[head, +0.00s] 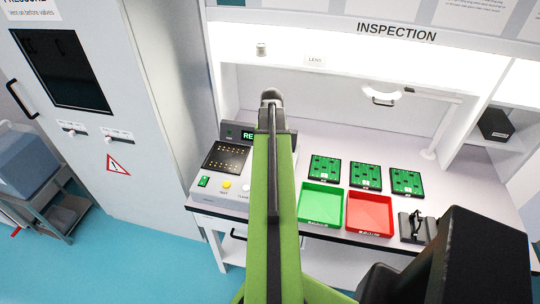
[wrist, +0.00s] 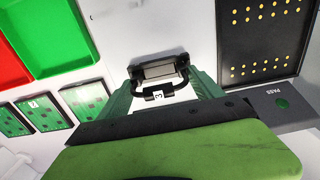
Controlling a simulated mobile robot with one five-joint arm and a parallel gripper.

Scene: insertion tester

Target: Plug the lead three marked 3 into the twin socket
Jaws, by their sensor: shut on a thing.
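In the wrist view my gripper (wrist: 160,76) is shut on lead three, a black cable loop with a white tag (wrist: 157,96) marked 3. A dark block with a grey face shows between the fingertips; I cannot tell whether it is the lead's plug or a part beyond it. The tester (head: 222,168) stands at the left of the bench in the head view, partly behind my arm. Its dark panel with gold contacts (wrist: 262,38) is at the right in the wrist view. I cannot make out the twin socket.
A green tray (head: 320,204) and a red tray (head: 370,212) lie right of my arm, with several green boards (head: 366,176) behind them. A grey holder with a black item (head: 412,227) stands at the bench's front right. A magnifier lamp (head: 382,96) hangs above.

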